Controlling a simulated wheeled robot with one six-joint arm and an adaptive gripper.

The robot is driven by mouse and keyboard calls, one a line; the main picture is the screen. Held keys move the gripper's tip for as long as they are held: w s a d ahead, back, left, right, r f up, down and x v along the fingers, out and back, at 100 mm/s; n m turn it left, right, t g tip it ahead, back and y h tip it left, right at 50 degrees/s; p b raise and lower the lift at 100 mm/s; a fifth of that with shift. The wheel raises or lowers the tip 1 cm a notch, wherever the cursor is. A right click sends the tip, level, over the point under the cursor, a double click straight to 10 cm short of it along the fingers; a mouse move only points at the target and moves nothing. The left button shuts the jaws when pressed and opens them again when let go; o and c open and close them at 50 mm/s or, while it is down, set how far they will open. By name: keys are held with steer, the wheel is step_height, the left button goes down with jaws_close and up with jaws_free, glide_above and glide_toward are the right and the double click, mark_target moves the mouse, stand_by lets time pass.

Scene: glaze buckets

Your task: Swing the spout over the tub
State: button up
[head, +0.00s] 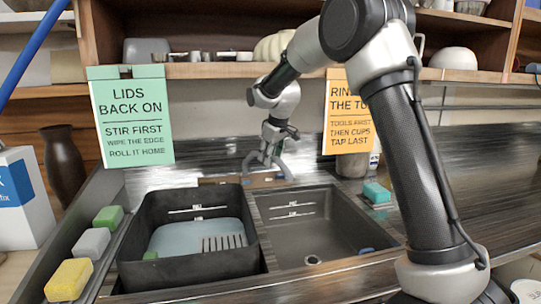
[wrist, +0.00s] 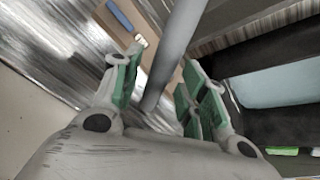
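The black tub (head: 190,268) stands in the left basin in the head view, with pale blue contents and a ribbed piece inside. Its pale blue inside (wrist: 275,88) shows at the right of the wrist view. My gripper (head: 269,170) is at the back of the sink, near the divider between the basins, with its fingers apart. In the wrist view a grey tube (wrist: 181,40), which looks like the spout, runs between the green-padded fingers of my gripper (wrist: 157,92). Gaps show beside it, and I cannot tell whether either pad touches it. In the head view I cannot make out the spout.
Green, grey and yellow blocks (head: 69,279) line the left ledge. A teal block (head: 376,192) sits right of the sink. Green and orange signs (head: 352,112) hang from the shelf edge. The dark counter at right is mostly clear.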

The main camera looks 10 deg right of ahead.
jaws_close()
steer(key=shift+a, duration=0.15)
steer(key=a+m+g+h, duration=0.2)
steer(key=a+m+h, duration=0.2)
steer(key=a+m, duration=0.8)
steer(key=shift+s+a+h, duration=0.3)
steer(key=shift+a+h, duration=0.1)
steer(key=shift+a, duration=0.65)
